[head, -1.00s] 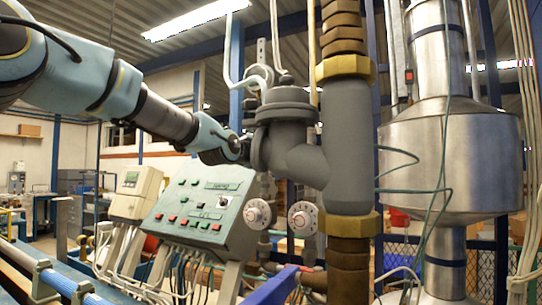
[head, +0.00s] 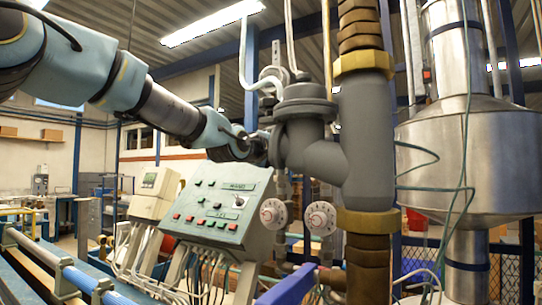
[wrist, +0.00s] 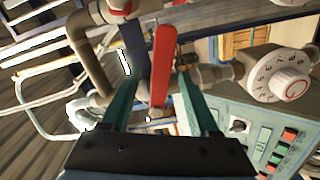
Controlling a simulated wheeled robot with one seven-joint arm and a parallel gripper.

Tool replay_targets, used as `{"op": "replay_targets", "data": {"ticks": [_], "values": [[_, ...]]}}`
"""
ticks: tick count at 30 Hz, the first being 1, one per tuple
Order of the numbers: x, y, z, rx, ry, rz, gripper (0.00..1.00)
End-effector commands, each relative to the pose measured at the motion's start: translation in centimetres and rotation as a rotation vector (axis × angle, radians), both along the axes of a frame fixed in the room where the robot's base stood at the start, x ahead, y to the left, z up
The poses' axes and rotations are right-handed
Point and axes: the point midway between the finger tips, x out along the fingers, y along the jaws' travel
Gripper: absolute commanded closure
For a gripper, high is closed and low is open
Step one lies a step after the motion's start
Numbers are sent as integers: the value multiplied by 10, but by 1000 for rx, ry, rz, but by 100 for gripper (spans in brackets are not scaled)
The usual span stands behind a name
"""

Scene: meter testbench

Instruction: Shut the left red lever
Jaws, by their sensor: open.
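A red lever (wrist: 162,65) stands near the middle of the wrist view, attached to grey pipework. My gripper (wrist: 158,80) is open, its two teal fingers on either side of the lever in the picture. I cannot tell whether either finger touches it. In the head view my gripper (head: 258,150) is beside the large grey valve body (head: 305,130), and its fingertips are not clear there. The red lever is not seen in the head view. Another small red part (wrist: 120,8) shows at the top of the wrist view; I cannot tell whether it is a lever.
A control panel (head: 215,210) with coloured buttons stands below my gripper. Two round white dials are right of it; one (wrist: 282,75) is close to the lever in the wrist view. Grey pipes (wrist: 85,50) run left of the lever. A steel tank (head: 465,160) stands at right.

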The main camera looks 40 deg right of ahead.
Motion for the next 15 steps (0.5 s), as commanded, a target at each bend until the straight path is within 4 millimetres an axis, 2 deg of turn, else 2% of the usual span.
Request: {"op": "replay_targets", "data": {"ticks": [6,15], "values": [[-5,26,-2,0,-3,4,39],[-12,53,-1,2,-1,4,39]]}}
